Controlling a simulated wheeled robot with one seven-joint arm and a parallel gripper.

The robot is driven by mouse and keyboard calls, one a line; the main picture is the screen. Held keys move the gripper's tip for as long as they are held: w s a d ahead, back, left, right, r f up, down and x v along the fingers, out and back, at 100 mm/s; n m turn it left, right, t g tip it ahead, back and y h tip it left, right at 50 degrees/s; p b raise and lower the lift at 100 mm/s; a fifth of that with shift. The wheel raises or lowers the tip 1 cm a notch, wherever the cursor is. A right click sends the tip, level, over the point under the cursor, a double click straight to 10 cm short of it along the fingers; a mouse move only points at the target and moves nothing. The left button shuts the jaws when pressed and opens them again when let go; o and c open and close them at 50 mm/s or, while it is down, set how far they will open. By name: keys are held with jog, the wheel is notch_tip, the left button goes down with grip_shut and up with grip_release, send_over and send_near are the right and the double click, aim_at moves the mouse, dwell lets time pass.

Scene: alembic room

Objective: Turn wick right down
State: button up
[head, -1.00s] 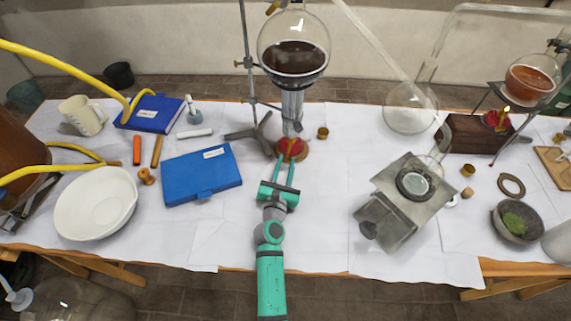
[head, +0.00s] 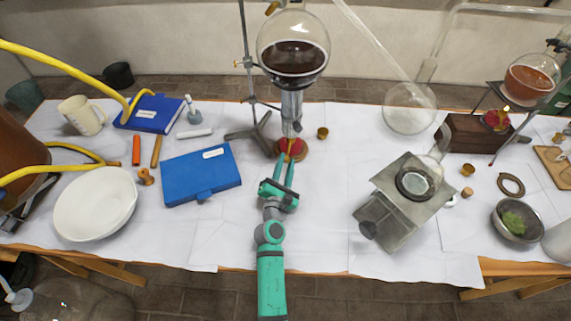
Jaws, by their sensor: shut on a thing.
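A small red burner (head: 298,146) with a brass-coloured base stands under the large round flask (head: 293,55) of dark liquid. A yellowish spot that looks like a flame shows at its top. My gripper (head: 284,164) reaches it from the front, its green fingers at the burner's front edge. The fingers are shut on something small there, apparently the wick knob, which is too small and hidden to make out. A second red burner (head: 496,121) with a small flame stands at the right under the flask of orange liquid (head: 529,80).
A metal stand (head: 247,70) with a tripod foot is close left of the burner, and a small brass cup (head: 322,133) is close right. A blue case (head: 201,174) lies left of my arm, and a metal box apparatus (head: 405,205) stands right. The cloth between them is clear.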

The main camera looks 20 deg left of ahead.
jog(key=o, duration=1.1)
jog(key=shift+c, duration=0.2)
jog(key=s, duration=0.3)
jog(key=s+d, duration=0.1)
jog(key=s, duration=0.6)
jog(key=shift+s+d, duration=0.25)
jog(key=shift+s, duration=0.1)
